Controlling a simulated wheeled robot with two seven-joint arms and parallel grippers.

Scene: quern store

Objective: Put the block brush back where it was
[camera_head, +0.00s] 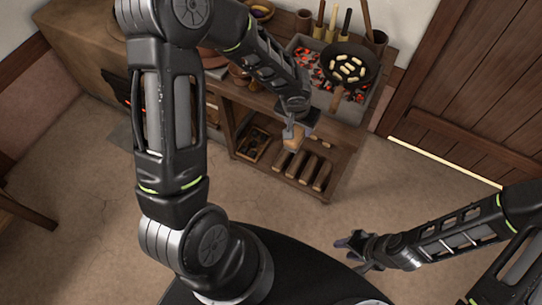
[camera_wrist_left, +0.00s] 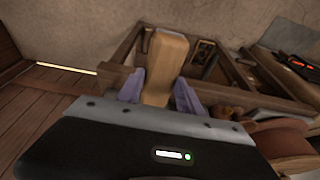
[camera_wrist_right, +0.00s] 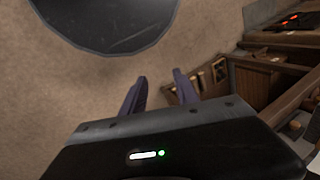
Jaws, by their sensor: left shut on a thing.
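The block brush is a tan wooden block (camera_head: 293,141) held in my left gripper (camera_head: 292,131), in front of the lower part of the wooden bench. In the left wrist view the block brush (camera_wrist_left: 165,58) stands up between the two fingers, which are shut on it; no bristles can be made out. My right gripper (camera_head: 350,243) is low at the right of the head view, away from the bench. In the right wrist view its fingers (camera_wrist_right: 160,80) are apart with nothing between them.
The lower shelf holds a compartment with several long wooden pieces (camera_head: 314,171) and a small dark-framed box (camera_head: 253,144). Above are glowing coals (camera_head: 303,58) and a black pan (camera_head: 348,67) with pale pieces in it. A wooden door (camera_head: 480,85) is at right. The floor (camera_head: 90,220) is clear.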

